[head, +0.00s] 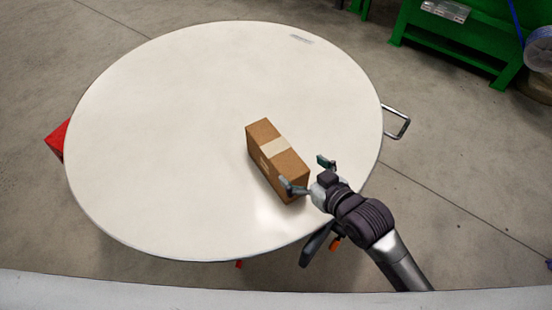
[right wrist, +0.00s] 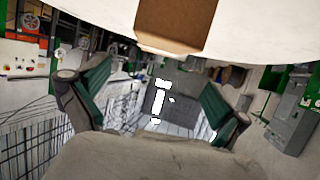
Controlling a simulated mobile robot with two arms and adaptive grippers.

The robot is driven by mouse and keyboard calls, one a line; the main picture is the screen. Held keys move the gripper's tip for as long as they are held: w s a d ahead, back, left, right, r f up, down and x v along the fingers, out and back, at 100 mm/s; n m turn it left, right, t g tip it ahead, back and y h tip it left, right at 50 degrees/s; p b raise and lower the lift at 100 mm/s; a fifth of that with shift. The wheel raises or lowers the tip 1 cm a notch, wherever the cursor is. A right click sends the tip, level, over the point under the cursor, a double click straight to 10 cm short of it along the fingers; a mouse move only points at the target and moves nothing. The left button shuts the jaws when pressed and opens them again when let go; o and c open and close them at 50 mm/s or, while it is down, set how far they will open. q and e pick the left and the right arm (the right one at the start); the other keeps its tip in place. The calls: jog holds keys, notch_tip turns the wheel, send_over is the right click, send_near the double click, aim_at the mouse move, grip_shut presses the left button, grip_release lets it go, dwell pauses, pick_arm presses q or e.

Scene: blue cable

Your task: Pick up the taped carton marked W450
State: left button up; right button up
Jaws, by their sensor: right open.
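A brown carton (head: 262,138) with a pale strip of tape across its top lies on the round white table (head: 170,120), right of the middle. Its marking is too small to read. My right gripper (head: 306,173) is open and empty at the carton's near right end. One finger overlaps the carton's near corner in the head view; I cannot tell whether it touches. In the right wrist view the carton (right wrist: 176,22) shows at the top edge, beyond the two spread green-padded fingers (right wrist: 150,88) and not between them. My left gripper is not in view.
A metal handle (head: 397,122) sticks out at the table's right edge. A red object (head: 56,140) shows behind its left edge. Green equipment (head: 455,38) stands on the floor at the upper right.

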aim_at(278, 150)
jog(key=x, duration=0.6)
jog(key=shift+w+a+f, duration=0.1)
jog(key=shift+w+a, duration=0.05)
jog(key=shift+w, duration=0.05)
jog(key=p+x, duration=0.1)
jog(key=x, duration=0.4)
jog(key=shift+w, duration=0.15)
jog(key=c, duration=1.8)
